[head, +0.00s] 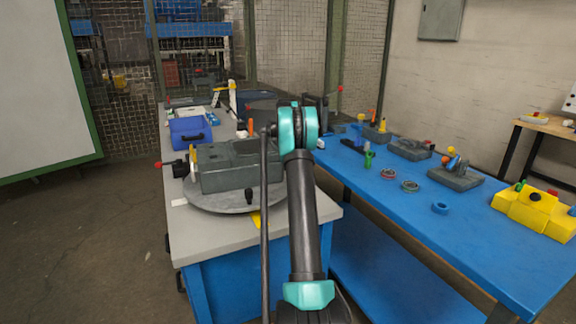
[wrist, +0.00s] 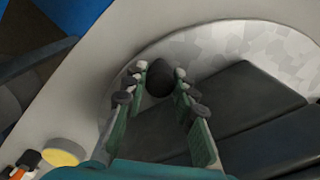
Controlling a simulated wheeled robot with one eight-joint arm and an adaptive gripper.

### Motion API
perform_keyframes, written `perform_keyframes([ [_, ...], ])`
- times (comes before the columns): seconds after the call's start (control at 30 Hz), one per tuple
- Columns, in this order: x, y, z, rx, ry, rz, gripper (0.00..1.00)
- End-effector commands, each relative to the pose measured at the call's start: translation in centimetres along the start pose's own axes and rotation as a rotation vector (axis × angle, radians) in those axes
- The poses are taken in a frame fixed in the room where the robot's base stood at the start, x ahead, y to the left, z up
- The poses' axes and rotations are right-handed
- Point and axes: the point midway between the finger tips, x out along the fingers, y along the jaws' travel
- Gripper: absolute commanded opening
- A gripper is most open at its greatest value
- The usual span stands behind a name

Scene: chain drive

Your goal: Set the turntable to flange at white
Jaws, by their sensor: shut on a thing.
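The grey round turntable (head: 225,203) lies on the near bench and carries a big dark grey housing (head: 242,170). A white mark (head: 179,202) is on the bench at its left edge, and a yellow mark (head: 256,221) is at its front edge. A small black peg (head: 249,196) stands near its front rim. In the wrist view my gripper (wrist: 160,80) is shut on a round black knob (wrist: 159,82) by the pale turntable rim (wrist: 245,45). My arm hides the gripper in the head view. I cannot tell which side is the flange.
A blue box (head: 190,132) stands behind the turntable on the grey bench (head: 215,235). To the right, a blue table (head: 465,225) holds several parts and a yellow block (head: 534,210). A red-tipped rod (head: 160,164) sticks out left of the housing.

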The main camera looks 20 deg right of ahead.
Motion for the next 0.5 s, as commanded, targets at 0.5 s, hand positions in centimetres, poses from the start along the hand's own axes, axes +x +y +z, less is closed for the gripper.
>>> perform_keyframes([
  [0.5, 0.0, 1.8, -1.9, -0.114, -0.001, 0.001, 0.0],
])
